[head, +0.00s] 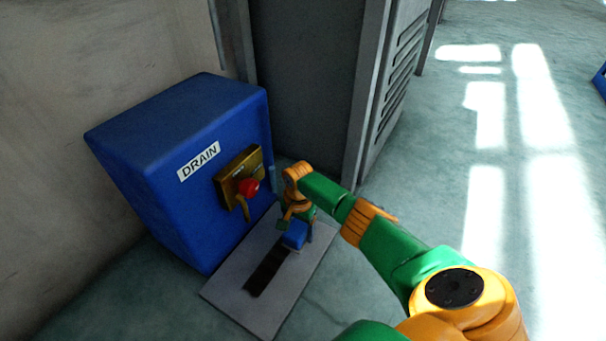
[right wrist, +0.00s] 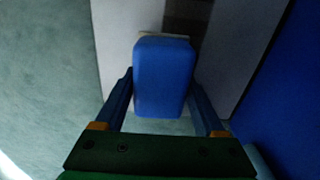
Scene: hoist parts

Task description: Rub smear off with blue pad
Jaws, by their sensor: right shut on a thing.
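The blue pad (head: 295,235) is held in my right gripper (head: 297,229), low over the grey plate (head: 228,290) on the floor. The dark smear (head: 266,271) is a straight strip on the plate, running from the pad toward the lower left. In the right wrist view the pad (right wrist: 163,78) sits between the two fingers of the gripper (right wrist: 165,100), which are shut on its sides. Part of the smear (right wrist: 186,14) shows beyond the pad; the rest there is hidden. I cannot tell whether the pad touches the plate. My left gripper is not in view.
A blue box (head: 170,150) labelled DRAIN stands at the plate's left, with a brass fitting (head: 228,180) and red knob (head: 249,186) facing the arm. A grey cabinet (head: 310,80) stands behind. The floor on the right is open.

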